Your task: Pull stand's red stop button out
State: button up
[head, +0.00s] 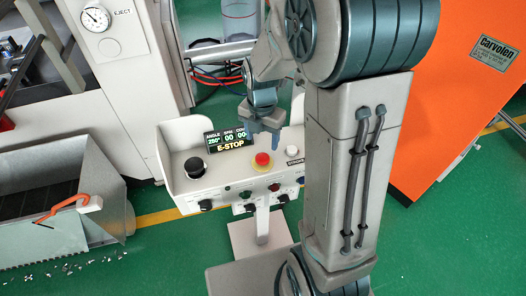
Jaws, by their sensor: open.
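The red stop button (262,159) sits on a yellow base on top of the white control stand (230,187), right of the middle of its panel. My gripper (264,140) points down just above and behind the red button. Its fingers are open and look empty. From this one view I cannot tell whether a fingertip touches the button. My arm covers the right end of the stand.
A black knob (195,167) and a white button (292,151) flank the red one. Several small knobs line the stand's front face. A grey chip bin (60,190) stands at left, an orange machine (450,90) at right. Green floor is clear in front.

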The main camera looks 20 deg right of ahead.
aim_at(263, 157)
notch_tip(263, 157, down, 8)
jog(key=shift+d+r, duration=0.1)
dwell(0.4)
